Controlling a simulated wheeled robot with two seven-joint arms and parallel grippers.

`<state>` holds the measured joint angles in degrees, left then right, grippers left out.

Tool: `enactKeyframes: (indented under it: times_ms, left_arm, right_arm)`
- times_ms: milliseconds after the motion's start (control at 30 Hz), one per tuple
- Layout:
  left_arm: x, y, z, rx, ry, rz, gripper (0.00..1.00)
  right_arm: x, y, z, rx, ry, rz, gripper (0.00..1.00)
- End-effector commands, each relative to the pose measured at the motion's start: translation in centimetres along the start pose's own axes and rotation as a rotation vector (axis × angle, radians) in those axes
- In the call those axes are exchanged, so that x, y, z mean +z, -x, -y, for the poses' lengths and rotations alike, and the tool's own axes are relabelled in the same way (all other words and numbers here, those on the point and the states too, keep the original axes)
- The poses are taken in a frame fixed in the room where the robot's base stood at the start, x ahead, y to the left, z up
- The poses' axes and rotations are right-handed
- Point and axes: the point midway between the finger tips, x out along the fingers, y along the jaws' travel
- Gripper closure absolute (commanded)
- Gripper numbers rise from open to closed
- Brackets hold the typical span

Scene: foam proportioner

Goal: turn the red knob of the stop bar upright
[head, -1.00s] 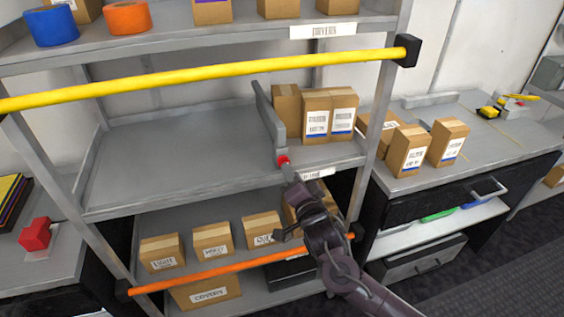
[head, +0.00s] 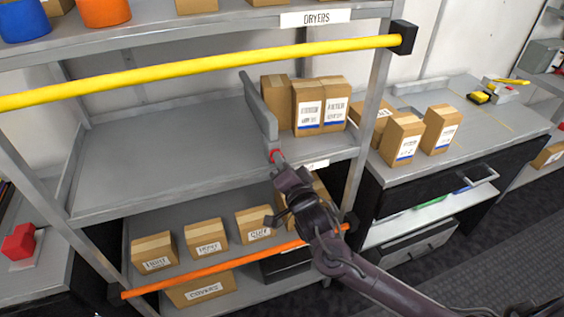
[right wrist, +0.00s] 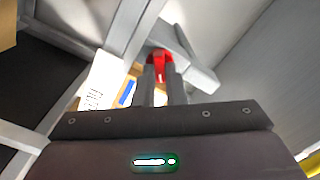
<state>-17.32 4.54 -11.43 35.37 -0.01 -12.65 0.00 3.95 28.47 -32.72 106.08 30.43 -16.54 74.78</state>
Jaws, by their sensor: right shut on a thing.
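The stop bar (head: 259,106) is a grey bar standing on the middle shelf (head: 150,160), left of several boxes. Its red knob (head: 275,154) is at the bar's front end, at the shelf's front edge. In the right wrist view the red knob (right wrist: 160,60) sits between the fingertips, with the grey bar (right wrist: 187,60) behind it. My right gripper (head: 278,162) reaches up from below and is shut on the knob; it also shows in the right wrist view (right wrist: 161,80). The fingers hide part of the knob, so its exact turn is hard to tell. My left gripper is out of view.
A yellow rail (head: 200,73) crosses in front above the middle shelf, and an orange rail (head: 220,268) crosses below. Boxes (head: 320,105) stand right of the bar. More boxes (head: 206,236) stand on the lower shelf. The middle shelf's left part is empty.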

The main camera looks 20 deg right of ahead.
Motion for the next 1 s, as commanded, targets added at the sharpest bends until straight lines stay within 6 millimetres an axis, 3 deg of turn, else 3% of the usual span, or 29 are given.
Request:
enactKeyframes:
  times_ms: [367,1000]
  left_arm:
    - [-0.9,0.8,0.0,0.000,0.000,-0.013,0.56]
    - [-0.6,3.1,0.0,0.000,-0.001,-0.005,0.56]
  right_arm:
    - [-0.1,0.0,0.1,0.001,0.148,-0.001,1.00]
    - [-0.1,-0.1,0.4,0.001,0.715,-0.002,1.00]
